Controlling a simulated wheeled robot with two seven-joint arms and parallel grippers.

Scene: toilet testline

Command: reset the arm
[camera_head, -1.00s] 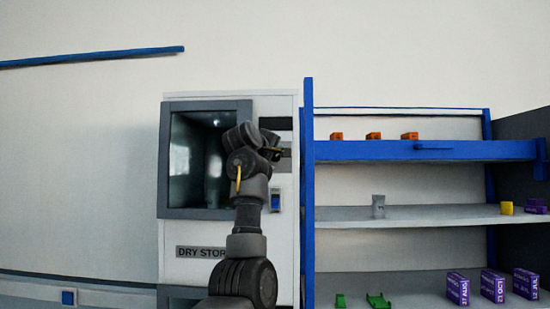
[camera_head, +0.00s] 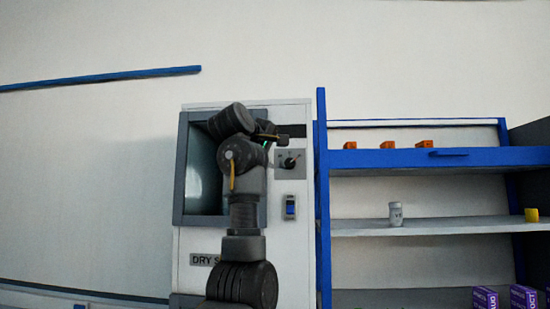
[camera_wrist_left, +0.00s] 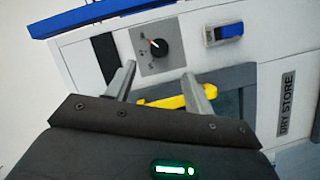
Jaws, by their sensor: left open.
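My left arm (camera_head: 243,215) rises in front of the dry store cabinet (camera_head: 296,254). My left gripper (camera_head: 283,140) is near the dark knob (camera_head: 290,162) on the cabinet's front, and its fingers are partly hard to make out there. In the left wrist view the gripper (camera_wrist_left: 159,72) is open, its two fingers apart, with the knob (camera_wrist_left: 159,48) beyond them. A yellow bar (camera_wrist_left: 170,101) shows between and behind the fingers; I cannot tell whether it touches them. Nothing is clearly held. My right gripper is not in view.
A blue switch (camera_head: 290,207) sits below the knob. The cabinet's dark-framed window (camera_head: 201,182) is partly behind my arm.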

